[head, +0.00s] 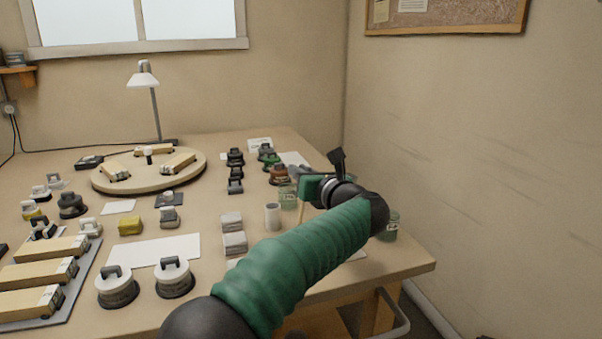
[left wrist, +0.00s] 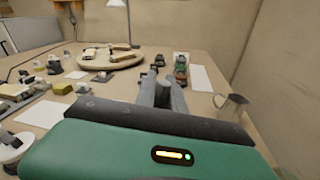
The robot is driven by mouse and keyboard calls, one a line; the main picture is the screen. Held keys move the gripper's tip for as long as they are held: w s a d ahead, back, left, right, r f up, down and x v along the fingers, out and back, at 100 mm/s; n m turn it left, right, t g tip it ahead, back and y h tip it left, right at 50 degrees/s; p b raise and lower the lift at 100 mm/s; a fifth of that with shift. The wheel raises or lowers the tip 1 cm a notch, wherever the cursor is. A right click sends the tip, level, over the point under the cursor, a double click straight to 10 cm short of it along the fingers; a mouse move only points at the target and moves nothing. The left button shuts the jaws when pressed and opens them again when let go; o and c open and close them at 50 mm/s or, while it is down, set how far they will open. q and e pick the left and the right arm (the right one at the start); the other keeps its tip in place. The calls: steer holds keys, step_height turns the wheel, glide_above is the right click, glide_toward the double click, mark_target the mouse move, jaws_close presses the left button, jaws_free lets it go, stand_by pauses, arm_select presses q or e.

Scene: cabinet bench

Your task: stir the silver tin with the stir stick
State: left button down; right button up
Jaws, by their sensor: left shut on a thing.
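My left gripper (head: 295,172) reaches over the right part of the bench, its fingers pointing away toward the back. In the left wrist view its grey fingers (left wrist: 162,92) are close together. A thin pale stick (head: 301,213), which looks like the stir stick, hangs below the gripper; its upper end is hidden by the hand. A small pale grey cylinder (head: 272,216), probably the silver tin, stands upright on the bench, left of the stick and apart from it. Its inside cannot be made out. My right gripper is in neither view.
Grey blocks (head: 233,232) lie left of the tin. Two lidded white pots (head: 117,288) stand front left. A round turntable (head: 190,172) is at the back.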

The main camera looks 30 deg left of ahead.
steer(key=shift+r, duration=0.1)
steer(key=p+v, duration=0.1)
steer(key=p, duration=0.1)
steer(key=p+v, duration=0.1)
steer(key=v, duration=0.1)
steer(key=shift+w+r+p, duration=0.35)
steer(key=shift+p, duration=0.05)
stand_by(0.8)
